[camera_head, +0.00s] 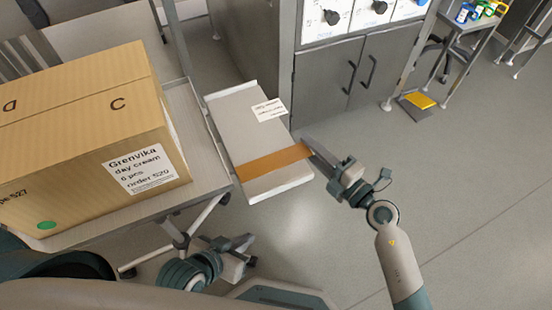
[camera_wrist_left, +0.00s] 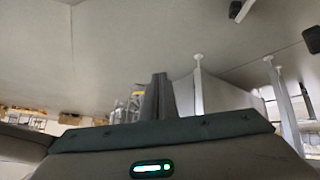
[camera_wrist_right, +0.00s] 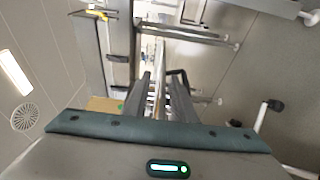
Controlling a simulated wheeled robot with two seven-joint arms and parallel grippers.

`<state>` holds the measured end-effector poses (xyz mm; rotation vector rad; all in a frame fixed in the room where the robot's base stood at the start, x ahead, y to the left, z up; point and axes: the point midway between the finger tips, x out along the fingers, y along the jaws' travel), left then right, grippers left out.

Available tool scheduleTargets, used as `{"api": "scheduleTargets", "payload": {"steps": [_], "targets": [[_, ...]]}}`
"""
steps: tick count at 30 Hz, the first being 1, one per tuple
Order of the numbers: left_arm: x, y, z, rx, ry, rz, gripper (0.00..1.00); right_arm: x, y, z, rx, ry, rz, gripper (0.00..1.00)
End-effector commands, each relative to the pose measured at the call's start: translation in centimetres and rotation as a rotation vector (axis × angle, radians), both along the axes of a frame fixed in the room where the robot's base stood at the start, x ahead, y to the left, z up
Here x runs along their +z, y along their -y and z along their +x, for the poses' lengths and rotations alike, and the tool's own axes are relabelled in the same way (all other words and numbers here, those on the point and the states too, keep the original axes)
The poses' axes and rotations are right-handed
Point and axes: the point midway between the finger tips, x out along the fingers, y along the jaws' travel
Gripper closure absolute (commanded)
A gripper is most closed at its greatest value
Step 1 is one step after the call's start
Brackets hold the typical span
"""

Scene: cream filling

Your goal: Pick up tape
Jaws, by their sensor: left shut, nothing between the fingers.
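An orange-brown strip of tape (camera_head: 272,162) lies across the near part of a long flat grey piece (camera_head: 240,118) with raised edges and a white label. My right gripper (camera_head: 310,145) points at the tape's right end, by the edge of the flat piece. In the right wrist view its fingers (camera_wrist_right: 162,95) stand apart with a thin pale thing seen between them; whether they grip it I cannot tell. My left gripper (camera_head: 248,245) is shut and empty, low down, below the near end of the flat piece. Its closed fingers show in the left wrist view (camera_wrist_left: 160,95).
A large cardboard box (camera_head: 85,135) with a printed label stands on a grey table (camera_head: 205,140) at the left. A grey cabinet (camera_head: 345,75) stands behind the flat piece. A small stand with coloured containers (camera_head: 478,12) is at the far right.

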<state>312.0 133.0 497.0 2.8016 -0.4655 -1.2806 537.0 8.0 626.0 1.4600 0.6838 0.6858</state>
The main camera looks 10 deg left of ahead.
Motion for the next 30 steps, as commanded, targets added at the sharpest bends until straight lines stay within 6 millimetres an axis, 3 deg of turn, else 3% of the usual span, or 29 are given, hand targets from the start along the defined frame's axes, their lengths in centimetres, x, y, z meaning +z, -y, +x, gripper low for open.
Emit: {"api": "scheduleTargets", "payload": {"steps": [6,20,23,30], "targets": [[0.09,0.36,0.20,-0.001,0.015,-0.012,1.00,-0.12,-1.31,1.17,0.000,-0.001,-0.001,0.77],[0.14,0.38,0.09,-0.003,0.015,-0.012,1.00,-0.13,-1.31,1.17,0.000,-0.002,-0.001,0.77],[0.13,0.31,0.10,-0.003,0.015,-0.010,1.00,-0.13,-1.31,1.17,0.000,-0.002,-0.001,0.98],[0.12,0.15,0.13,-0.001,0.016,-0.008,1.00,-0.14,-1.31,1.17,0.000,-0.002,-0.001,1.00]]}}
